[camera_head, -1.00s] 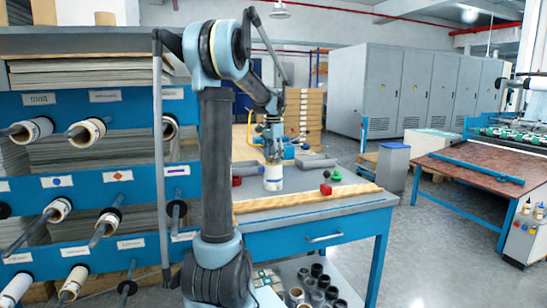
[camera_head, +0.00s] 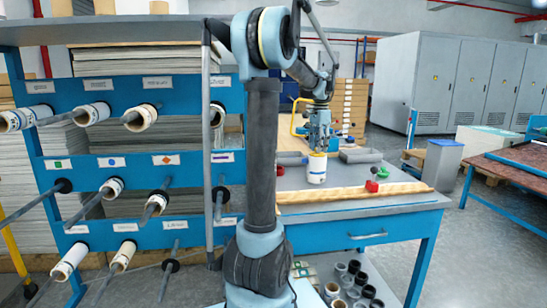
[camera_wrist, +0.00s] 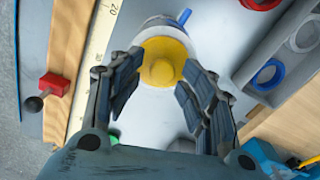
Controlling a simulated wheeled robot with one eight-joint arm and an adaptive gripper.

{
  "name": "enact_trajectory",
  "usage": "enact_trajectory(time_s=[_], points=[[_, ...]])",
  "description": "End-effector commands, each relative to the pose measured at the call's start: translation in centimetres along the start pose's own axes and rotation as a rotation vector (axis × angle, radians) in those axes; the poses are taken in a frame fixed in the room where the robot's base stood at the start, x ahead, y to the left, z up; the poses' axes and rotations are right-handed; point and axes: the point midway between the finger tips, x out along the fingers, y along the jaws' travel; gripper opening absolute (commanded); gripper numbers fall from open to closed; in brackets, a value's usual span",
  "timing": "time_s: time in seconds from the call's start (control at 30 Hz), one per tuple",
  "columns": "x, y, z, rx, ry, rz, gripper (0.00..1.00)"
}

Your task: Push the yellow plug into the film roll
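The yellow plug (camera_wrist: 163,62) is at the top end of the white film roll (camera_head: 317,175), which stands upright on the grey table. In the wrist view I look down on the plug's round face and small central knob. In the head view my gripper (camera_head: 319,148) is directly above the roll, and a yellow band shows at the roll's top. How deep the plug sits is hidden.
A red block with a dark knob (camera_head: 372,186) and a wooden strip with a scale (camera_head: 345,195) lie near the table's front. A grey holder (camera_head: 361,156) is to the right of the roll. A blue rack with several rolls (camera_head: 140,170) stands at left.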

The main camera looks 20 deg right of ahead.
Motion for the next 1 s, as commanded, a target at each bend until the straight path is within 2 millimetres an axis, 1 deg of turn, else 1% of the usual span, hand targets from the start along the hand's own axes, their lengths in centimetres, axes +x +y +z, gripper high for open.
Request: enact_trajectory(time_s=[0.1, 1.0], points=[[-2.0, 0.0, 0.0, 0.000, 0.000, 0.000, 0.47], [-16.4, 0.0, 0.0, 0.000, 0.000, 0.000, 0.47]])
